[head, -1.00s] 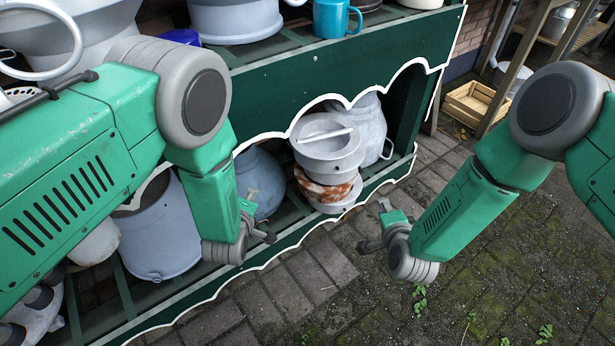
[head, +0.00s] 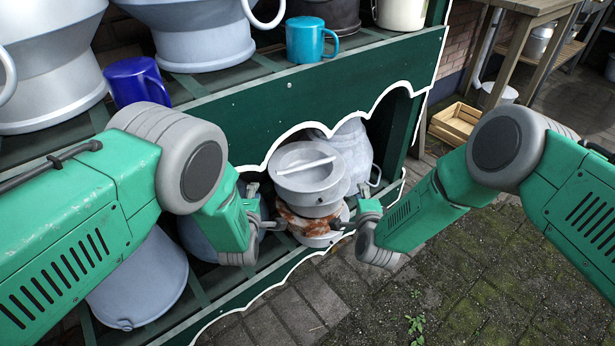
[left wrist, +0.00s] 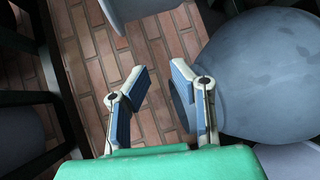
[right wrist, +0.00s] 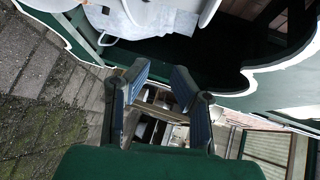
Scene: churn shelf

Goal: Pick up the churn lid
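A light grey churn lid (head: 307,167) with a straight bar handle across its top sits on a stack on the lower shelf in the head view. A rust-stained piece (head: 305,221) and a pale base show beneath it. My left gripper (head: 268,208) is left of the stack, at about the height of the rusty piece. My right gripper (head: 350,216) is to the right of the stack at a similar height. Both grippers look open and empty in their wrist views, left (left wrist: 160,72) and right (right wrist: 160,72). I cannot tell whether either touches the stack.
A pale grey churn (head: 350,150) stands just behind the stack. The green shelf's scalloped front board (head: 240,115) hangs above it. Blue (head: 135,82) and turquoise (head: 306,40) mugs stand on the upper shelf. A wooden crate (head: 456,122) lies right; paving in front is clear.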

